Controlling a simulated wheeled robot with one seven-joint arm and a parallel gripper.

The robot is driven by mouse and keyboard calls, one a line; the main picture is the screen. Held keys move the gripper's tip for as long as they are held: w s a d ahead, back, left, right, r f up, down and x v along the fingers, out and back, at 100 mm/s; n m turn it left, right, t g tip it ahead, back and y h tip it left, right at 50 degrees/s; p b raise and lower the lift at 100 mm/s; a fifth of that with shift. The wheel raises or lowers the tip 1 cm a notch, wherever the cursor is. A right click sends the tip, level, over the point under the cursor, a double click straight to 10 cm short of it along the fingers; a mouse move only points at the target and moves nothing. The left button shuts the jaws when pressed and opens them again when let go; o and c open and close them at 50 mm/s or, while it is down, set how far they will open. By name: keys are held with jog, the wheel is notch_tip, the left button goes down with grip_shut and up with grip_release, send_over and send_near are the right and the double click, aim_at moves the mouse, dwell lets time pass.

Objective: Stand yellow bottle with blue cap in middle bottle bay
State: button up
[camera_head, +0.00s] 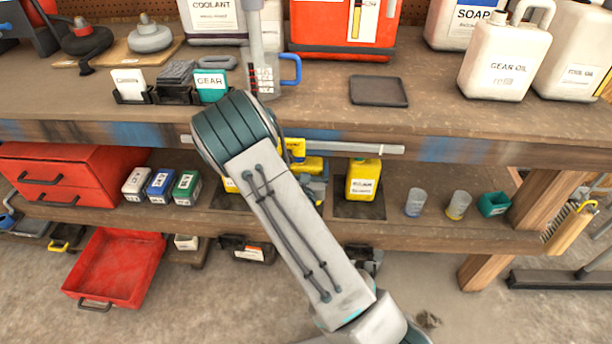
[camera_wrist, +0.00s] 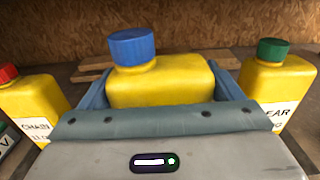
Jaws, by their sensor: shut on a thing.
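The yellow bottle with blue cap (camera_wrist: 165,82) is upright between my gripper's blue-grey fingers in the wrist view; its lower part is hidden. My gripper (camera_head: 313,186) is shut on it at the lower shelf, partly behind my arm in the head view. The yellow bottle (camera_head: 312,164) shows there only in part. A red-capped yellow bottle (camera_wrist: 32,103) stands to its left and a green-capped yellow bottle (camera_wrist: 278,88) to its right. The right bay (camera_head: 358,210) and left bay (camera_head: 226,201) show as dark bases. The middle bay is hidden, so contact with it cannot be told.
A grey rail (camera_head: 350,147) runs along the upper shelf's front edge, just above my gripper. Small cartons (camera_head: 160,185) stand left on the lower shelf. Two cups (camera_head: 415,202) and a teal holder (camera_head: 493,204) stand right. A red tray (camera_head: 115,265) sits below left.

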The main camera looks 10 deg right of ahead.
jog(key=shift+w+d+f+b, duration=0.15)
jog(key=shift+f+b, duration=0.55)
jog(key=shift+f, duration=0.95)
